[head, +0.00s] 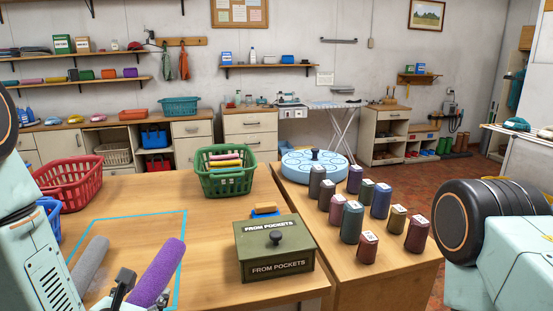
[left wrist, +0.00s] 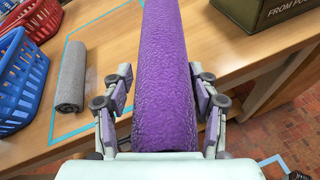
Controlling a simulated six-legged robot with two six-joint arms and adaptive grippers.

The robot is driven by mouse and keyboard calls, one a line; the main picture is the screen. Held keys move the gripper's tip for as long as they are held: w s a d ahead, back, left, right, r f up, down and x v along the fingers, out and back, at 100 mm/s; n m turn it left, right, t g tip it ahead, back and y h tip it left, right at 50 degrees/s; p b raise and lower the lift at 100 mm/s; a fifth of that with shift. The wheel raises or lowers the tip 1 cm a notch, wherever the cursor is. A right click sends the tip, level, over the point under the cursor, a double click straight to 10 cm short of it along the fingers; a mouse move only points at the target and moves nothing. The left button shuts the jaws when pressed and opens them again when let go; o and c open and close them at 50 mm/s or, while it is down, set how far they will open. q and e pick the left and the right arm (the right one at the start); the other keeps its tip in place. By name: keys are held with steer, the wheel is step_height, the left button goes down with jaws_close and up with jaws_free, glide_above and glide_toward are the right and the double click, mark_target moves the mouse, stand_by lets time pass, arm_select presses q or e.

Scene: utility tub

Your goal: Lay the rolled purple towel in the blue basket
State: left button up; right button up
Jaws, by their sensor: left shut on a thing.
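The rolled purple towel (head: 160,270) is upright and tilted in my left gripper (head: 124,288), raised over the wooden table. The left wrist view shows the towel (left wrist: 164,75) between the two fingers of the gripper (left wrist: 163,108), which is shut on it. The blue basket (head: 47,216) stands at the table's left, mostly hidden behind my left arm in the head view. It shows with slatted sides at the left edge of the left wrist view (left wrist: 20,78), apart from the towel. My right gripper is out of view.
A grey roll (head: 90,264) lies within a blue tape outline (head: 183,232). A red basket (head: 72,184) stands beyond the blue one. A green basket (head: 228,182) holds rolled cloths. A green lidded box (head: 272,258) and several canisters (head: 352,222) stand to the right.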

arm_select(q)
steer(key=s+d+f+m+g+h+b, duration=0.5)
steer(key=s+d+m+h+b, duration=0.2)
steer(key=m+h, duration=0.4)
steer(key=shift+s+d+f+h, duration=0.25)
steer(key=shift+s+d+h, duration=0.1)
steer(key=shift+s, duration=0.5)
